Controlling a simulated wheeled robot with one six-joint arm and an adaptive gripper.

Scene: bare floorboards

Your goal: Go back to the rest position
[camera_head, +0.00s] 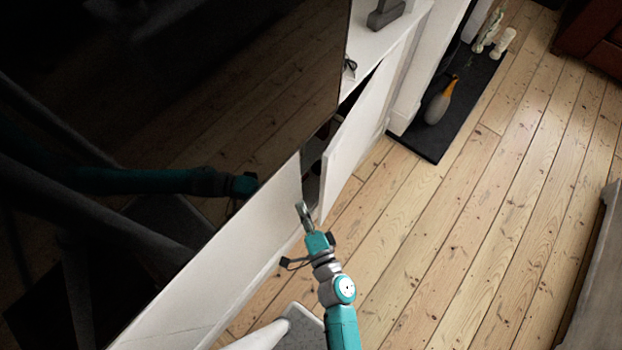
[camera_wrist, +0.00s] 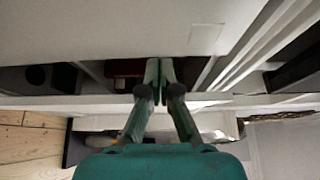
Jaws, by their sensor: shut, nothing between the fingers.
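My gripper (camera_head: 302,208) is shut and empty at the end of my teal arm. It is in front of the white cabinet, close to the lower end of a dark gap. A white cabinet door (camera_head: 362,128) stands ajar beside this gap, to the upper right of my gripper. In the wrist view, the fingertips (camera_wrist: 160,72) are together in front of a pale panel (camera_wrist: 120,28) and a dark opening with a reddish thing (camera_wrist: 124,68) inside. I cannot tell whether the fingers touch the cabinet.
A large dark glossy screen (camera_head: 230,90) fills the upper left and mirrors my arm. A black mat (camera_head: 440,135) holds a grey and orange bottle-like object (camera_head: 440,102) and pale figures (camera_head: 490,35). Bare floorboards (camera_head: 450,240) lie clear at right. A grey furniture edge (camera_head: 598,280) is at far right.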

